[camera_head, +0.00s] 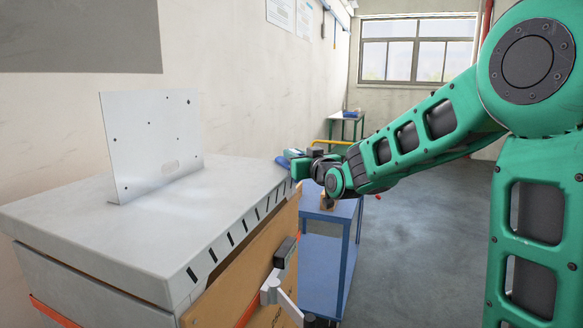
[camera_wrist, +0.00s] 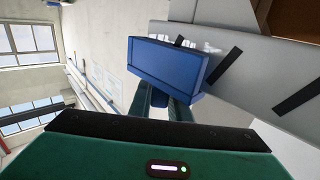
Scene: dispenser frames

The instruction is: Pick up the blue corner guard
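The blue corner guard (camera_wrist: 165,65) shows as a blue block in the wrist view, beside the grey sheet-metal edge with dark slots. In the head view a small blue patch (camera_head: 284,160) shows at the far corner of the grey cabinet top, by my gripper (camera_head: 303,163). In the wrist view my two dark fingers (camera_wrist: 160,100) reach up to the guard, with some space and a bluish part between them. Their tips are hidden behind the guard, so I cannot tell whether they grip it.
The grey cabinet top (camera_head: 75,215) carries an upright perforated metal plate (camera_head: 152,140). A blue cart (camera_head: 322,262) stands beyond the cabinet, and a small table (camera_head: 345,116) stands farther back. The grey floor on the right is open.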

